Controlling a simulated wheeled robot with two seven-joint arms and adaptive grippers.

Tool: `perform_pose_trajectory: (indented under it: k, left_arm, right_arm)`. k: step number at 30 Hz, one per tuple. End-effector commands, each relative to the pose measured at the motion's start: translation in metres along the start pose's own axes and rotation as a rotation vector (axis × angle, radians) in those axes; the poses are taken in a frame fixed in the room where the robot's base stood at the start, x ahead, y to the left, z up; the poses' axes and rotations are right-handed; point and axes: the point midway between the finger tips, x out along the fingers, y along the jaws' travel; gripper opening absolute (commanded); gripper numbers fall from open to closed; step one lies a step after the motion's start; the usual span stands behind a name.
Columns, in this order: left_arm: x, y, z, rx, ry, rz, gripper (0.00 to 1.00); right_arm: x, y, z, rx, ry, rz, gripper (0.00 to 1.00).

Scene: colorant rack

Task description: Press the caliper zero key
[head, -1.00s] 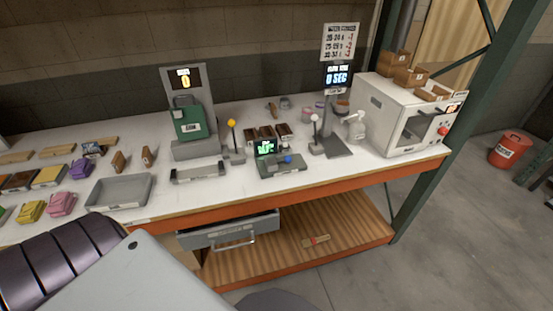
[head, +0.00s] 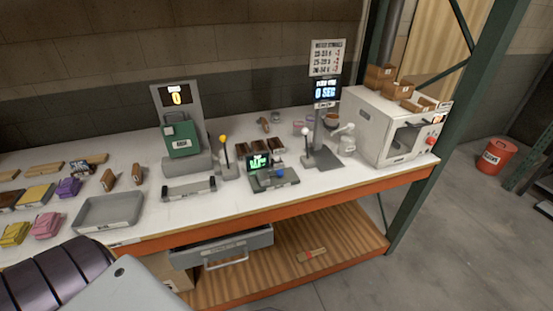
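A small grey device with a lit green screen (head: 258,163) and a blue button (head: 280,172) sits near the front edge of the white bench top, right of centre. It looks like the caliper station, but its labels are too small to read. Which key is the zero key cannot be told. Part of my own arm shows at the lower left, well in front of the bench and apart from the device. Neither gripper's fingers are in view.
A yellow-knobbed lever (head: 225,157) and a white-knobbed lever (head: 308,150) flank the device. A green machine (head: 181,138) stands behind left, a white oven (head: 380,125) at right. A grey tray (head: 108,211) lies at left. A drawer (head: 222,247) hangs open below the bench.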

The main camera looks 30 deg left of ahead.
Motion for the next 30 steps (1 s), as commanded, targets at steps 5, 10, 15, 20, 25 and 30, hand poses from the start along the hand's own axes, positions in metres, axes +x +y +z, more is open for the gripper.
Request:
perform_pose_trajectory:
  k: [5, 10, 15, 20, 25, 30]
  left_arm:
    - [0.0, -0.0001, 0.0, 0.0, 0.0, 0.0, 0.23]
    - [0.0, -0.0001, 0.0, 0.0, 0.0, 0.0, 0.02]
    - [0.0, -0.0001, 0.0, 0.0, 0.0, 0.0, 0.0]
    - [0.0, -0.0001, -0.0002, 0.0, 0.0, 0.0, 0.0]
    - [0.0, -0.0001, -0.0002, 0.0, 0.0, 0.0, 0.0]
    - [0.0, -0.0002, -0.0003, 0.0, 0.0, 0.0, 0.0]
  right_arm:
    - [0.0, 0.0, 0.0, 0.0, 0.0, 0.0, 0.4]
    - [0.0, 0.0, 0.0, 0.0, 0.0, 0.0, 0.4]
    - [0.0, 0.0, 0.0, 0.0, 0.0, 0.0, 0.4]
    - [0.0, 0.0, 0.0, 0.0, 0.0, 0.0, 0.4]
    - [0.0, 0.0, 0.0, 0.0, 0.0, 0.0, 0.4]
    - [0.0, 0.0, 0.0, 0.0, 0.0, 0.0, 0.4]
